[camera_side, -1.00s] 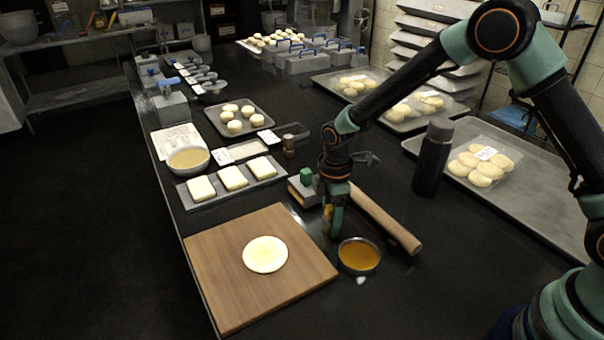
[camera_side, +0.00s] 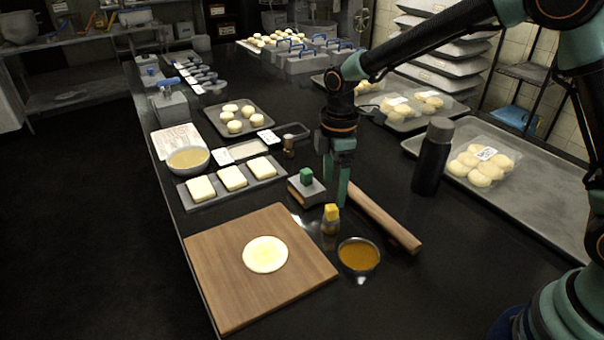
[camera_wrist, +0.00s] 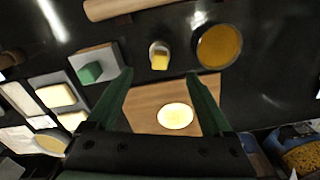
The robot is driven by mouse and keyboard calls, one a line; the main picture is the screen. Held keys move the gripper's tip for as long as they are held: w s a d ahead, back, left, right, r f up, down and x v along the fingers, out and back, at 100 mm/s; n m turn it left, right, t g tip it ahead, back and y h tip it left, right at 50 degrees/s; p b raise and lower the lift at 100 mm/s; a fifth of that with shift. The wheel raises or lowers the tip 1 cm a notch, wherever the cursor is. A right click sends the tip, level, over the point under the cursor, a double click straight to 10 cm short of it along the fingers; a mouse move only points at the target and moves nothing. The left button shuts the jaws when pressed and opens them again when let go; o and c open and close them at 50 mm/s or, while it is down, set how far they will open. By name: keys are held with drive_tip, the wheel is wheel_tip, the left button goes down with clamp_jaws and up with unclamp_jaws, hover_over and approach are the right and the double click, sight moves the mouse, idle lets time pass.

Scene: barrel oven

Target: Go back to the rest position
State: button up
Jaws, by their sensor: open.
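My gripper (camera_side: 338,190) is open and empty above the dark counter, with its green fingers pointing down. In the wrist view the two fingers (camera_wrist: 160,97) stand well apart with nothing between them. A small bottle with a yellow cap (camera_side: 330,219) stands upright below and in front of the gripper, apart from it; it also shows in the wrist view (camera_wrist: 160,56). A rolling pin (camera_side: 383,218) lies behind the fingers. A block with a green knob (camera_side: 306,186) sits just left of the gripper.
A wooden board (camera_side: 225,282) with a round dough disc (camera_side: 265,254) lies at the front. A bowl of orange-brown sauce (camera_side: 359,256) sits right of it. A dark bottle (camera_side: 432,157) stands upright at the right, by a large tray (camera_side: 540,215). A tray of pale squares (camera_side: 216,203) lies left.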

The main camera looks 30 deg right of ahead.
wheel_tip(320, 180, up, 2)
drive_tip(key=shift+d+r, duration=0.1)
drive_tip(key=shift+r, duration=0.15)
drive_tip(key=s+d+r+m+t, duration=0.5)
drive_tip(key=s+d+r+m, duration=0.5)
drive_tip(key=s+r+m, duration=0.2)
drive_tip(key=shift+s+d+m+t, duration=0.35)
drive_tip(key=shift+s+m, duration=0.95)
drive_tip(key=shift+s, duration=0.35)
drive_tip(key=shift+r, duration=0.1)
